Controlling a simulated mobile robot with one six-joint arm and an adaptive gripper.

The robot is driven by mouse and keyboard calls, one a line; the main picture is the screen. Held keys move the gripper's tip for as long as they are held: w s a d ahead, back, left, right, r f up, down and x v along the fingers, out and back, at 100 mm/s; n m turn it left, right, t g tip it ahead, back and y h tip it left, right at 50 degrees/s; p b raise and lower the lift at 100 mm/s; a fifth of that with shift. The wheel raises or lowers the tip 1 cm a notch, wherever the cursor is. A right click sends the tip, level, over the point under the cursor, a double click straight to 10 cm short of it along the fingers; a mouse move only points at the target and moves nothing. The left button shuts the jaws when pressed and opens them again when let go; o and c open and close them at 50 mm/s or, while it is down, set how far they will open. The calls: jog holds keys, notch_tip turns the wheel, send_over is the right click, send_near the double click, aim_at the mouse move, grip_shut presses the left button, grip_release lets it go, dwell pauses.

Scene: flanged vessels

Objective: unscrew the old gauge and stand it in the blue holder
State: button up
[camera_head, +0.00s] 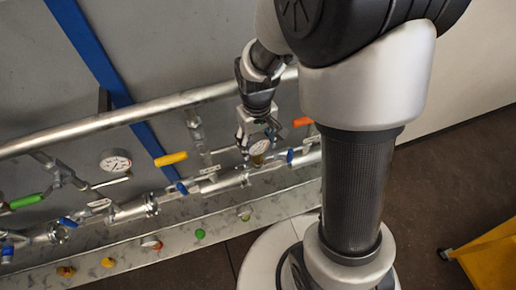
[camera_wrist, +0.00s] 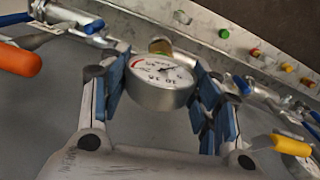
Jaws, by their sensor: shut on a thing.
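My gripper (camera_head: 258,128) is at the pipe run in the head view, to the right of the yellow handle. It is shut on a round gauge (camera_head: 260,147) with a white dial. In the wrist view the gauge (camera_wrist: 163,76) sits between the blue pads of my gripper (camera_wrist: 162,92). Its brass fitting (camera_wrist: 160,45) points towards the pipe side; I cannot tell whether its thread is still engaged. A second gauge (camera_head: 115,160) stands further left on the pipework. I cannot clearly make out a blue holder in either view.
A thick pipe (camera_head: 150,108) crosses above the gauges. Yellow (camera_head: 171,158), green (camera_head: 26,201) and orange (camera_head: 303,121) handles stick out nearby. Several coloured caps, including a green one (camera_head: 200,233), sit along the metal ledge (camera_head: 130,260). A yellow object (camera_head: 490,258) stands on the floor at right.

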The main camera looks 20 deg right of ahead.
jog(key=shift+n, duration=1)
jog(key=shift+r, duration=0.1)
jog(key=shift+r+p, duration=0.8)
jog(key=shift+r, duration=0.2)
jog(key=shift+r+p, duration=1.55)
jog(key=shift+r, duration=0.5)
jog(key=shift+f, duration=0.1)
